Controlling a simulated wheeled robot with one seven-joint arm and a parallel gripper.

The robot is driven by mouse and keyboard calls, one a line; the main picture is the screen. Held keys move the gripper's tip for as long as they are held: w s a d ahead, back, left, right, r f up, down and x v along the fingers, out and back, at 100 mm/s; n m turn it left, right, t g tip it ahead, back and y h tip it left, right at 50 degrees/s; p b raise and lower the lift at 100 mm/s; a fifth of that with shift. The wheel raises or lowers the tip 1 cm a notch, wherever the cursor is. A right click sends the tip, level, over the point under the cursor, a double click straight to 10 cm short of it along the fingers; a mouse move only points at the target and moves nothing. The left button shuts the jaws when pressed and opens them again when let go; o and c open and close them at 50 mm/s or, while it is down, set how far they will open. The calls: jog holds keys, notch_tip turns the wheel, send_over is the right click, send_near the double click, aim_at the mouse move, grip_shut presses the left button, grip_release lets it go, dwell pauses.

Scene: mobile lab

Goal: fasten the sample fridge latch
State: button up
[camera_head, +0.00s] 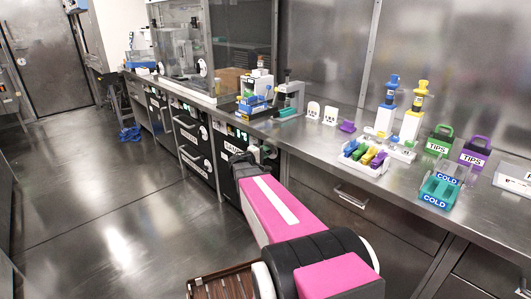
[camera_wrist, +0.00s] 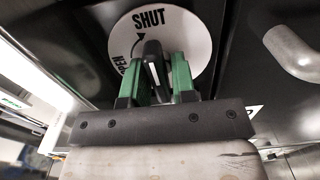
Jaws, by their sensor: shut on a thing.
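The sample fridge (camera_head: 228,160) is a black-fronted unit under the bench, its label partly hidden by my arm. In the wrist view, its latch has a round white plate (camera_wrist: 200,38) marked SHUT at the top and OPEN at the lower left. The black latch handle (camera_wrist: 152,48) stands out in front of the plate, its visible end below the word SHUT. My gripper (camera_wrist: 158,66) has green fingers on both sides of the handle and is shut on it. In the head view, my arm mostly hides the latch.
A grey curved door handle (camera_wrist: 292,52) is at the right in the wrist view. The steel bench (camera_head: 315,140) above carries a colored rack, bottles, TIPS boxes and a COLD box (camera_head: 438,193). More black drawer fronts (camera_head: 190,140) lie to the left. The floor (camera_head: 100,215) at left is clear.

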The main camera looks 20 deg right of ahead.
jog(key=o, duration=0.7)
jog(key=shift+o, duration=0.2)
jog(key=v, duration=1.1)
jog(key=shift+f, duration=0.1)
jog(key=s+f+m+g+y, duration=0.3)
jog(key=s+f+g+y, duration=0.2)
jog(key=s+f+y, duration=0.35)
jog(key=s+a+f+m+g+y, duration=0.1)
jog(key=s+a+f+y, duration=0.2)
jog(key=s+a+y, duration=0.5)
jog(key=s+a, duration=0.2)
jog(key=a, duration=0.1)
jog(key=shift+a+f+g, duration=0.2)
jog(key=shift+f+g, duration=0.1)
jog(key=shift+g, duration=0.1)
